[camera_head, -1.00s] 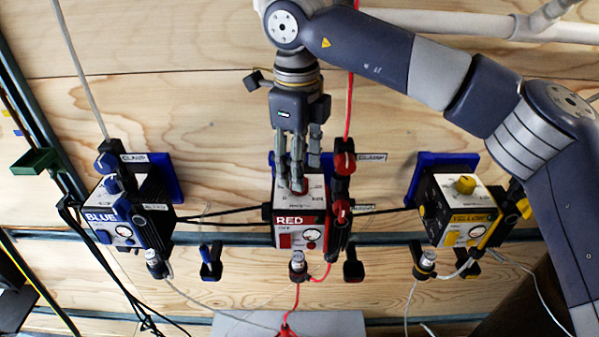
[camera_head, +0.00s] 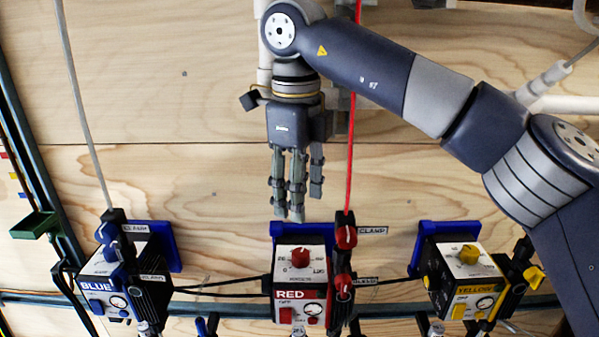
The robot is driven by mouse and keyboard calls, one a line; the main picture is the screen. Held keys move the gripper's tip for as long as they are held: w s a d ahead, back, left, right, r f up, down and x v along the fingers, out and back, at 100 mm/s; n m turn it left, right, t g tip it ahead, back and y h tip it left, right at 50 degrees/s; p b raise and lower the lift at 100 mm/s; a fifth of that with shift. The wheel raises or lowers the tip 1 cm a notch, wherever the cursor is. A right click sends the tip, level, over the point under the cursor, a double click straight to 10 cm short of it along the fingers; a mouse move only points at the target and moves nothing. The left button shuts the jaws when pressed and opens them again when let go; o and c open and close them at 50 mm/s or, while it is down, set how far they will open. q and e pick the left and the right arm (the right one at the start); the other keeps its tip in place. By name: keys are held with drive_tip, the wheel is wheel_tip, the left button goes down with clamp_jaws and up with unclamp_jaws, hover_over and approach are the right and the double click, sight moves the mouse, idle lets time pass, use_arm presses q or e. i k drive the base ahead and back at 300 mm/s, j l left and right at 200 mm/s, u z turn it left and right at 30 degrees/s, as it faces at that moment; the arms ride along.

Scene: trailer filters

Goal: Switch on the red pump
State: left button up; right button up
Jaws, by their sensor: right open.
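The red pump (camera_head: 297,292) is a small box with a RED label, mounted on the wooden wall at the lower middle. A red knob (camera_head: 300,257) sits on its top face. A red switch (camera_head: 286,314) and a round gauge show on its front. My right gripper (camera_head: 292,212) hangs fingers down above the pump, apart from the knob. It is open and I see nothing between its fingers. My left gripper is out of view.
The blue pump (camera_head: 105,285) is at the left and the yellow pump (camera_head: 466,280) at the right. Red clamps (camera_head: 345,236) on a red hose stand close beside the red pump. A green tray (camera_head: 35,225) is at the far left. The wall above the pumps is mostly clear.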

sight(286, 313)
drive_tip(key=k, duration=1)
